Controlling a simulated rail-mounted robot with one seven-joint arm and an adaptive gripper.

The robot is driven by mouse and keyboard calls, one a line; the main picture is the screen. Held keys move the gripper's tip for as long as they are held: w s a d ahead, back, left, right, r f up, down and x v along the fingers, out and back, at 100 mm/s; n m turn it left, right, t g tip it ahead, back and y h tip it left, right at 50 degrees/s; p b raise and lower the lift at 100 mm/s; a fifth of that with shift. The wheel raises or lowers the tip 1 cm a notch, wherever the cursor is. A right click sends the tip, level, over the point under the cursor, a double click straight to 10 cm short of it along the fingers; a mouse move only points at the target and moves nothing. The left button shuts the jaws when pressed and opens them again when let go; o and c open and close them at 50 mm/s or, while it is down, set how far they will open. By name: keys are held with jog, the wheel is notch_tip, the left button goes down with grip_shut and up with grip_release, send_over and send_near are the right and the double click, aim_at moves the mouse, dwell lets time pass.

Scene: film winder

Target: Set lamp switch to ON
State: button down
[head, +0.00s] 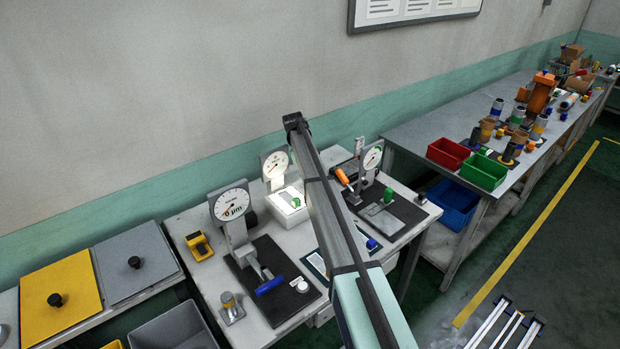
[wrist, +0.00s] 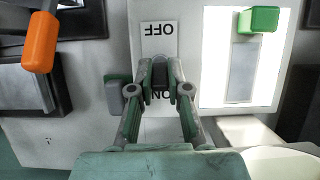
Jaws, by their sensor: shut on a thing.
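The lamp switch (wrist: 160,30) is a pale plate in the wrist view, its labels upside down: OFF at the top, ON lower down and partly covered by my fingers. My gripper (wrist: 160,74) is shut on the dark switch lever (wrist: 160,62), one fingertip on each side. The lever sits between the two labels, its exact setting hard to tell. A bright white lamp panel (wrist: 238,85) with a green block (wrist: 258,19) is right of the switch. It also shows in the head view (head: 283,208), where my arm hides the gripper and switch.
An orange handle (wrist: 39,42) hangs at the left of the wrist view. In the head view, dial gauges (head: 231,202) stand around the panel on the bench. Red (head: 447,153) and green bins (head: 484,172) are on the right bench.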

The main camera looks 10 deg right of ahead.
jog(key=shift+w+g, duration=0.1)
jog(key=shift+g, duration=0.2)
dwell(0.4)
jog(key=c, duration=1.1)
grip_release()
jog(key=shift+f, duration=0.1)
